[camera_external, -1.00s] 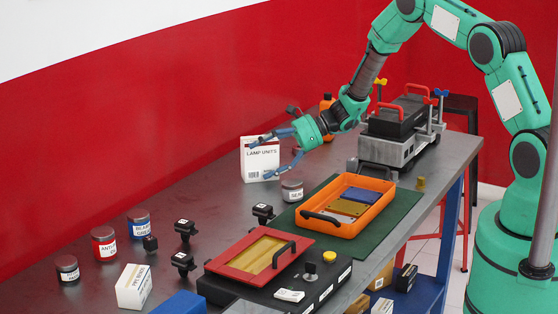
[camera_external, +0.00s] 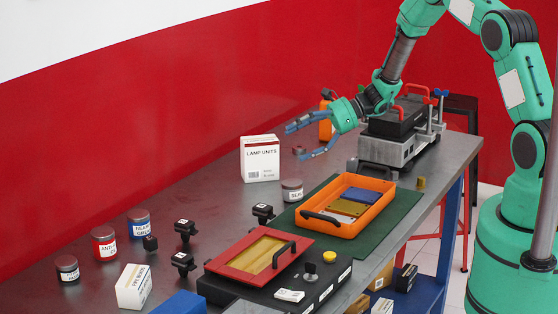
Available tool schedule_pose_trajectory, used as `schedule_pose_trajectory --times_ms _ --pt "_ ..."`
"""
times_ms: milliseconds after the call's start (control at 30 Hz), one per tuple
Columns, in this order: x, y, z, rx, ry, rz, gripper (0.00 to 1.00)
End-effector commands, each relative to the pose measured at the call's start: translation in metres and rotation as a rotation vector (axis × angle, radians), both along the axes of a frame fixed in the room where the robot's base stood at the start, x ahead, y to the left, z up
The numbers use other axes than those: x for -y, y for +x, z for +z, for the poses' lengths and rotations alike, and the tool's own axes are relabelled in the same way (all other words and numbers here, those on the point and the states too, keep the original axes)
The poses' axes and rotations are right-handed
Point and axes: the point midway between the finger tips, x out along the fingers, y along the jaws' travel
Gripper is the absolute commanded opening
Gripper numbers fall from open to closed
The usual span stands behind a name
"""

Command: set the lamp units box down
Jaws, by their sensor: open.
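The lamp units box (camera_external: 260,160) is white with a red stripe and the words "LAMP UNITS". It stands upright on the grey workbench (camera_external: 205,195), towards the back edge near the red wall. My gripper (camera_external: 308,141) has blue fingers and a green body. It is open and empty, to the right of the box and apart from it, with its fingers pointing left.
A small labelled jar (camera_external: 292,190) stands just right of the box. An orange tray (camera_external: 346,228) lies on a green mat (camera_external: 398,215). A grey engine trainer (camera_external: 392,150) is below my arm. Black connectors (camera_external: 263,213) and several jars stand further left.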

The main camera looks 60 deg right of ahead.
Motion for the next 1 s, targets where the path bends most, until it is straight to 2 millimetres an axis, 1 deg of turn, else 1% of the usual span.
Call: schedule_pose_trajectory --times_ms 567,700,767,867,967,1000 --pt "0.001 -0.001 0.0 0.0 0.0 0.0 0.85" --pt "-0.001 -0.001 0.003 0.003 -0.006 0.007 0.85" --pt "-0.005 -0.001 0.008 0.006 -0.014 0.016 0.85" --pt "-0.015 -0.004 0.02 0.016 -0.043 0.05 0.85" --pt "-0.031 -0.009 0.041 0.032 -0.089 0.1 0.85" --pt "-0.039 -0.013 0.05 0.039 -0.111 0.126 0.85"
